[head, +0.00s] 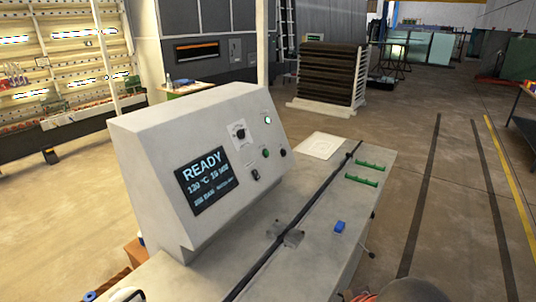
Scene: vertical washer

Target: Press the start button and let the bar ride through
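A pale grey control console (160,150) stands on a machine bench. Its dark screen (207,180) reads READY with smaller lines under it, one seemingly a temperature. On its sloped face are a green button (265,153), a dark button (283,153), a small lit green lamp (267,119), a round knob (239,133) and a black switch (256,174). The button labels are too small to read. A long thin dark strip (320,188) runs along the bench top; I cannot tell whether it is the bar or a track. My gripper does not show.
A stacked rack (328,75) stands behind. The floor to the right is clear, with dark and yellow lines.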

